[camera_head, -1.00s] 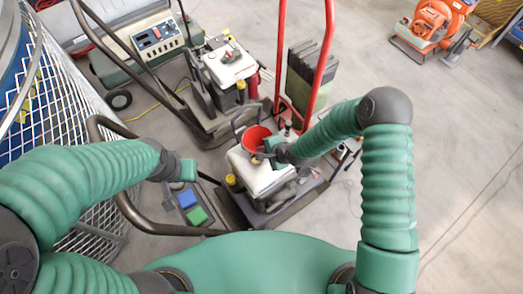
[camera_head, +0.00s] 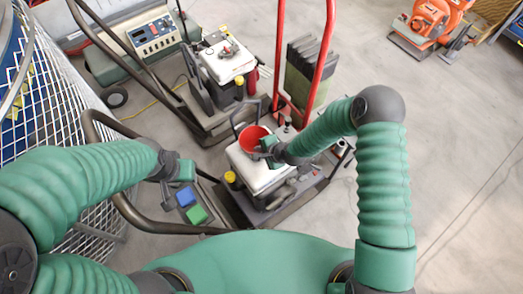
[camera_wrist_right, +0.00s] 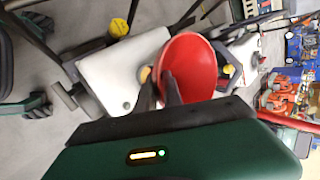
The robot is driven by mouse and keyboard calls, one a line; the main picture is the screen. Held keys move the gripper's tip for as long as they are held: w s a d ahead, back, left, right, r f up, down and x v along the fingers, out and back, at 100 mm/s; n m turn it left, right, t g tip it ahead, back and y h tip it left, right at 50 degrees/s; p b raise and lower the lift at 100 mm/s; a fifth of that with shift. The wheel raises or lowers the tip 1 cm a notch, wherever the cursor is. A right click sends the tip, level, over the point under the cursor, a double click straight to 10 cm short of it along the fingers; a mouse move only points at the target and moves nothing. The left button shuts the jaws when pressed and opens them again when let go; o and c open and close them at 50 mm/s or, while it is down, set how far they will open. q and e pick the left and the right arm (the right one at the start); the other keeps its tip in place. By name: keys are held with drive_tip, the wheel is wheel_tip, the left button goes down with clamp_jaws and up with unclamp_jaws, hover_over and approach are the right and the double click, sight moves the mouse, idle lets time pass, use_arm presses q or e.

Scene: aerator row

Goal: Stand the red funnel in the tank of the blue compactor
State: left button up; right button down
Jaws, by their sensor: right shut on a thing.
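A red funnel (camera_head: 251,137), wide mouth up, is in my right gripper (camera_head: 266,151), above the white tank (camera_head: 262,177) of the nearer machine. In the right wrist view, the fingers (camera_wrist_right: 160,92) are shut on the funnel (camera_wrist_right: 195,55), beside the white tank (camera_wrist_right: 125,72). A small tan round part (camera_wrist_right: 145,75) shows by the fingers. The funnel's lower end is hidden, so I cannot tell whether it is in the tank. I see no clear blue on this machine. My left gripper (camera_head: 168,192) is beside its handle; its jaw opening is unclear.
A second white-tanked machine (camera_head: 227,60) stands behind. Red handle bars (camera_head: 322,65) rise at the back. A wire cage (camera_head: 75,110) is at left. Open floor (camera_head: 465,140) lies right.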

drive_tip(key=shift+a, duration=0.2)
drive_tip(key=shift+d, duration=0.15)
drive_tip(key=shift+d, duration=0.3)
drive_tip(key=shift+a+f, duration=0.1)
drive_tip(key=shift+f, duration=0.05)
drive_tip(key=shift+f+b, duration=2.35)
drive_tip(key=shift+f, duration=0.75)
drive_tip(key=c, duration=1.4)
unclamp_jaws()
